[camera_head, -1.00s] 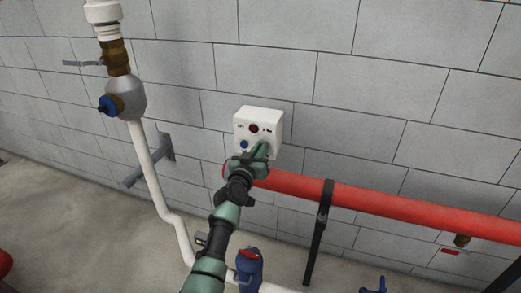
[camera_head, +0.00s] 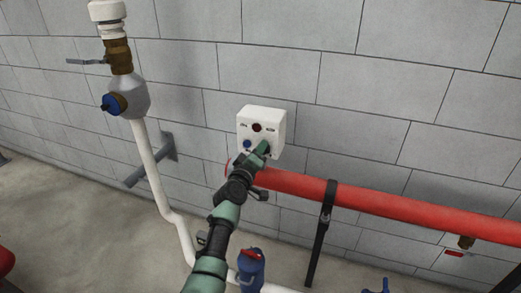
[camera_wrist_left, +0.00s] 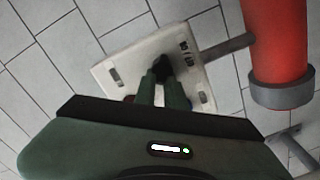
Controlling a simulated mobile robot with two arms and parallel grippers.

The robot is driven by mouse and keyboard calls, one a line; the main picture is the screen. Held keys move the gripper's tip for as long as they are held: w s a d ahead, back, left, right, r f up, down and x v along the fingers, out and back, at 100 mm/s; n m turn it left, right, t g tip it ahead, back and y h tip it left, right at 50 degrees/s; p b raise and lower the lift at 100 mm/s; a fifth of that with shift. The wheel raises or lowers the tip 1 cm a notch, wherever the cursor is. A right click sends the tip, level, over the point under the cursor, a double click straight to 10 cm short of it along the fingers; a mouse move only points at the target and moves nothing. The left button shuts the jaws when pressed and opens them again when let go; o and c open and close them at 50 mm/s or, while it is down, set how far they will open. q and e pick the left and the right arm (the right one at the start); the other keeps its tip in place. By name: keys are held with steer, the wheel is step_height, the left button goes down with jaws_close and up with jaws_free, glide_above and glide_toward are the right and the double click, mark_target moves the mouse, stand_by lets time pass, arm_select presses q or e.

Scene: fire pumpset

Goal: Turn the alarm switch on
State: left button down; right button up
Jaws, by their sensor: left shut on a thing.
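The alarm box (camera_head: 276,118) is a white box on the block wall. In the head view its front has a dark red round part (camera_head: 257,127) at the top and a blue round part (camera_head: 247,144) at the lower left. My left gripper (camera_head: 264,148) reaches its lower right front. In the left wrist view the white box (camera_wrist_left: 121,62) shows behind the green fingers (camera_wrist_left: 161,76), which are close together on a black switch knob (camera_wrist_left: 163,66). The fingers hide part of the box front. My right gripper is not in view.
A thick red pipe (camera_head: 400,206) runs along the wall just below and right of the box, on a black support (camera_head: 323,225). A white pipe (camera_head: 152,180) with a grey and brass valve (camera_head: 127,97) stands at left. A blue fitting (camera_head: 250,268) is low in front.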

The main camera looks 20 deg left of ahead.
arm_select(q)
steer(key=shift+n, duration=0.5)
steer(key=c, duration=1.5)
jaws_free()
steer(key=shift+s, duration=0.1)
steer(key=shift+s+a, duration=0.15)
steer(key=shift+s, duration=3.8)
steer(key=shift+f, duration=0.1)
